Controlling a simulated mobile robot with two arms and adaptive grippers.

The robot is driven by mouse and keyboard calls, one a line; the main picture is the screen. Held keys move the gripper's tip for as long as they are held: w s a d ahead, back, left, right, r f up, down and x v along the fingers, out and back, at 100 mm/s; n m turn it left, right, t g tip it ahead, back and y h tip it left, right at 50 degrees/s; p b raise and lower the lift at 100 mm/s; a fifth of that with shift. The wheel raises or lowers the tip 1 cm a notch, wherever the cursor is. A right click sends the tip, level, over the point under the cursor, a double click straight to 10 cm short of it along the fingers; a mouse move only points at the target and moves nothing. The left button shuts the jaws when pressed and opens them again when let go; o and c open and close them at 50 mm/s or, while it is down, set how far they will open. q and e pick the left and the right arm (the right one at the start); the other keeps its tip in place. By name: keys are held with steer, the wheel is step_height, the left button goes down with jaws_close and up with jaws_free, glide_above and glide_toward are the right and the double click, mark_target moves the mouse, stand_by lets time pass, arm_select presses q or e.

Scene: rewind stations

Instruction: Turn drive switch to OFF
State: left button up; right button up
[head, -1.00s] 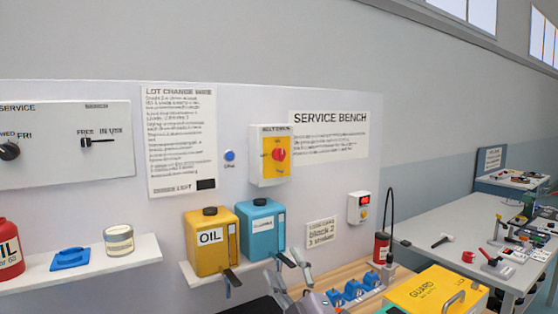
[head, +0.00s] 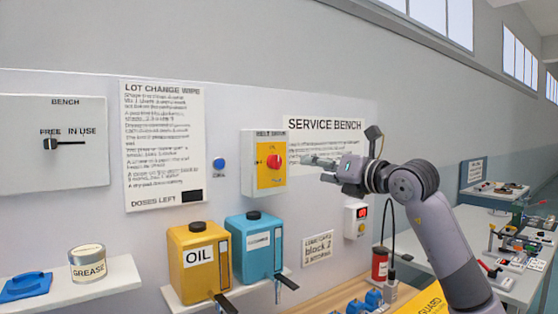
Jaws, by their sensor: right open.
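The drive switch is a red knob (head: 274,161) on a yellow plate in a pale wall box (head: 257,181) headed with small lettering that seems to read "BELT DRIVE". The exact position its knob points to is too small to tell. My right gripper (head: 312,161) is raised just right of the box, its fingers pointing left toward the knob. The gripper is open and empty, and a gap shows between it and the knob. My left gripper is not in view.
A blue button (head: 219,163) is left of the box. A yellow OIL can (head: 198,262) and a blue can (head: 254,250) stand on a shelf below. A SERVICE BENCH sign (head: 325,126) is behind the gripper.

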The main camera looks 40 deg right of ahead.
mark_target(279, 162)
steer(key=w+p, duration=0.3)
steer(key=w, duration=0.2)
steer(key=w+d+p, duration=0.1)
steer(key=w+p, duration=0.1)
steer(key=w, duration=0.2)
steer(key=w+p, duration=0.3)
steer(key=w, duration=0.2)
steer(key=shift+w+d+r+p, duration=0.1)
steer(key=shift+w+d+p, duration=0.15)
steer(key=shift+w+p, duration=0.1)
steer(key=shift+w, duration=0.4)
steer(key=c, duration=1.2)
steer(key=shift+o, duration=0.2)
